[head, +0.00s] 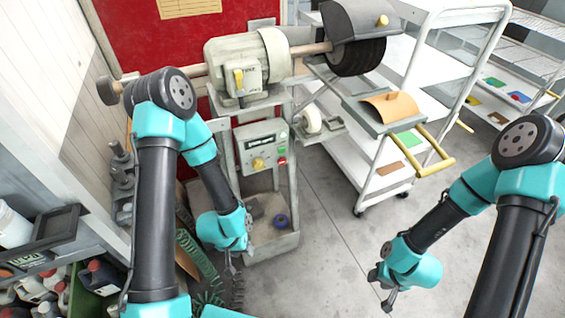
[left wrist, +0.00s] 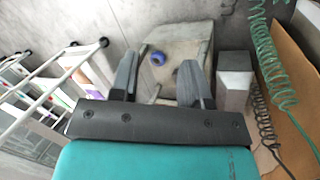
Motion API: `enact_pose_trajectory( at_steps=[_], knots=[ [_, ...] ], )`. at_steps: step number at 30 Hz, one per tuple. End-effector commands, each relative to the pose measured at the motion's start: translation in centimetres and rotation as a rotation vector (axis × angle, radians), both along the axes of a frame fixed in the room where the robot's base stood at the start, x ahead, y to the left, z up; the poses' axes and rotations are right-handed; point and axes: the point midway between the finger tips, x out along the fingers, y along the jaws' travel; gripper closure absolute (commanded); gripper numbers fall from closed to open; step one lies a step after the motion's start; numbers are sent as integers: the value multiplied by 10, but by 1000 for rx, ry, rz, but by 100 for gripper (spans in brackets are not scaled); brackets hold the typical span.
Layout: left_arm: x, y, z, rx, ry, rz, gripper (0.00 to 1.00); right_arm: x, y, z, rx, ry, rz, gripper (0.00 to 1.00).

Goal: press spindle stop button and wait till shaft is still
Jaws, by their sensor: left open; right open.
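The spindle machine's control box (head: 262,147) stands on a pedestal at the centre of the head view, with a small display, a yellow knob (head: 258,163) and a red button (head: 282,161) at its right side. The horizontal shaft (head: 193,70) runs through the pale motor housing (head: 231,55) above; whether it turns cannot be told. My left gripper (head: 231,264) hangs below the control box, beside the pedestal's base. In the left wrist view its fingers (left wrist: 163,85) are apart and empty. My right gripper (head: 386,291) is open and empty, low over the floor at right.
A dark brush drum (head: 356,57) sits under a grey hood at the shaft's right end. A blue round object (head: 281,221) lies on the pedestal base. Green coiled hose (head: 199,262) hangs nearby. Floor at centre right is clear.

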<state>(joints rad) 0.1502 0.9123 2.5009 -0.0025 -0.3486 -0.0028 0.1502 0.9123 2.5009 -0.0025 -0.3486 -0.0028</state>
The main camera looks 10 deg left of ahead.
Motion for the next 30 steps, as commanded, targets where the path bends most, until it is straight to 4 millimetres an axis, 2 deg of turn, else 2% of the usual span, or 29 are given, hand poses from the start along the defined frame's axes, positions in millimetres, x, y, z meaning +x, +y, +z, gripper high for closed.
enact_pose_trajectory(
  at_steps=[2, 15, 30],
  knots=[
    [0, 0, 0, 0, 0, 0, 59, 0, 0, 0, 0, 0, 0, 57],
    [0, 0, 0, 0, 0, 0, 100, 0, 0, 0, 0, 0, 0, 57],
    [0, 0, 0, 0, 0, 0, 100, 0, 0, 0, 0, 0, 0, 57]
  ],
)
